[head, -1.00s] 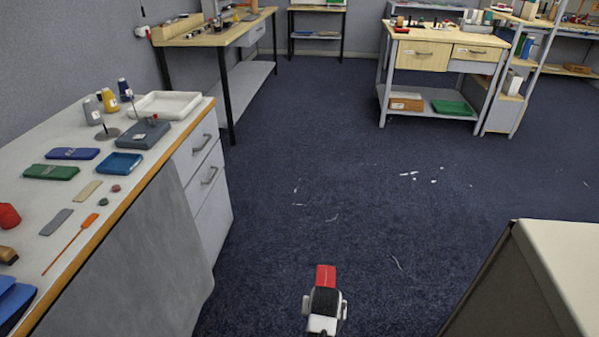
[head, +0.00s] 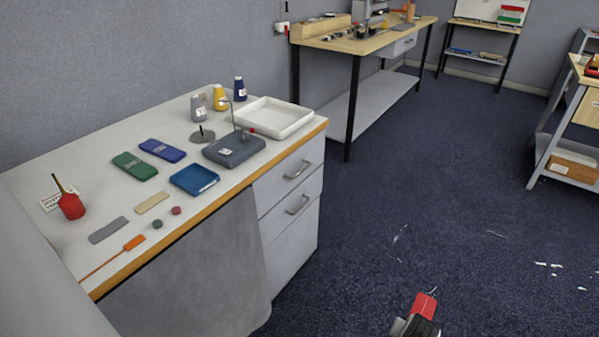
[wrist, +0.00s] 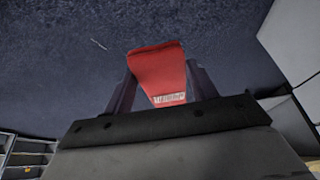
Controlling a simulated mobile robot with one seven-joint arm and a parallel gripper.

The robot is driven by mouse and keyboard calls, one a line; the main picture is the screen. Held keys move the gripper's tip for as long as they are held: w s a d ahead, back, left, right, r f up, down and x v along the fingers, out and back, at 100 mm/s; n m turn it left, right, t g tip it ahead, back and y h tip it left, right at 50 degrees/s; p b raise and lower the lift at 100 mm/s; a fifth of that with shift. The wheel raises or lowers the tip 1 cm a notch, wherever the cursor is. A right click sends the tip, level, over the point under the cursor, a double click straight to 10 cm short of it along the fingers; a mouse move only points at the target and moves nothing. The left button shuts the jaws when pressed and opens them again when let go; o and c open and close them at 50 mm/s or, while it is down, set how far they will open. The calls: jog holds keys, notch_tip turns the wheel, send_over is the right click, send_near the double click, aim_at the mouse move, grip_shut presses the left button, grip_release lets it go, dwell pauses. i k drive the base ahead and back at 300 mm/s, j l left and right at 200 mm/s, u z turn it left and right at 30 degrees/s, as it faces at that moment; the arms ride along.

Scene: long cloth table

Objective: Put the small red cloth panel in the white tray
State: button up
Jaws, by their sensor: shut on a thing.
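The small red cloth panel (head: 424,304) shows at the bottom of the head view, held in my gripper (head: 418,318) over the blue carpet, away from the table. In the wrist view the panel (wrist: 160,70) stands between the two dark fingers, with a pale printed label near its lower end. My gripper (wrist: 160,92) is shut on it. The white tray (head: 274,116) sits at the far right corner of the long table (head: 60,190). It looks empty.
Green (head: 134,166) and blue (head: 162,150) flat cases lie further left. Drawers (head: 292,200) face the open carpet. Another bench (head: 370,50) stands behind.

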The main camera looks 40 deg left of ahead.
aim_at(272, 120)
jog(key=i+z, duration=0.1)
jog(key=i, duration=0.95)
jog(key=i+z, duration=0.25)
jog(key=i, duration=0.2)
jog(key=i+j+z, duration=0.25)
jog(key=i, duration=0.25)
jog(key=i+l, duration=0.1)
jog(key=i, duration=0.25)
jog(key=i+l, duration=0.1)
jog(key=i, duration=0.2)
jog(key=u, duration=1.2)
